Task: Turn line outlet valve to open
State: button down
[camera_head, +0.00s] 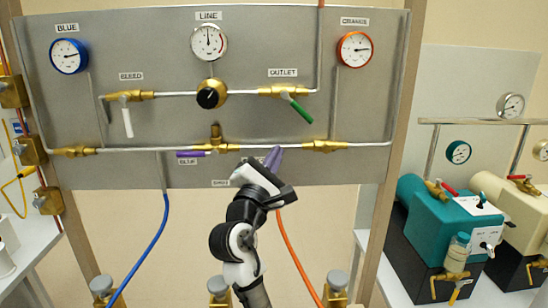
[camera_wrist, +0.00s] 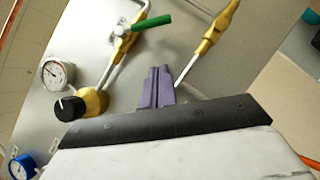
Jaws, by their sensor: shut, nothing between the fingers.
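The outlet valve (camera_head: 270,91) is a brass fitting under the OUTLET label on the grey panel, right of the black knob. Its green lever (camera_head: 299,108) slants down to the right from the valve body, at an angle to the pipe. In the wrist view the green lever (camera_wrist: 151,22) is near the top, beyond my fingertips. My gripper (camera_head: 273,155) is below the lever and slightly left, near the lower pipe, apart from the lever. Its purple fingers (camera_wrist: 157,87) are together with nothing between them.
The black regulator knob (camera_head: 209,96) and line gauge (camera_head: 208,42) are left of the outlet. The bleed valve's white lever (camera_head: 127,122) hangs down. My arm hides part of the lower panel. Open space lies before the panel.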

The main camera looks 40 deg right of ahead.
aim_at(310, 118)
jog(key=w+d+r+p, duration=0.2)
jog(key=d+r+p, duration=0.1)
jog(key=d+r, duration=0.2)
jog(key=shift+d, duration=1.05)
jog(key=shift+s+d+r+n+t, duration=0.2)
jog(key=shift+d+n+t, duration=0.15)
jog(key=shift+n+t, duration=0.4)
jog(key=n+t+y, duration=0.1)
jog(key=n, duration=0.1)
jog(key=s+d+r+n+t, duration=0.1)
jog(key=n+t, duration=0.1)
jog(key=n, duration=0.1)
jog(key=d+n+t+y, duration=0.1)
jog(key=n, duration=0.1)
jog(key=shift+s+r+n+y, duration=0.2)
jog(key=shift+r+n+y, duration=0.1)
jog(key=shift+r+n, duration=0.05)
jog(key=shift+s+d+r+n+t+y, duration=0.2)
jog(key=shift+n+t+y, duration=0.4)
jog(key=shift+n, duration=0.4)
jog(key=shift+w+d+r+n+t+y, duration=0.1)
jog(key=shift+r+n+t+y, duration=0.35)
jog(key=shift+n, duration=0.55)
jog(key=shift+s+d+r+n+t+y, duration=0.1)
jog(key=shift+d+r+n+t+y, duration=0.05)
jog(key=shift+n+t+y, duration=0.7)
jog(key=shift+n, duration=0.35)
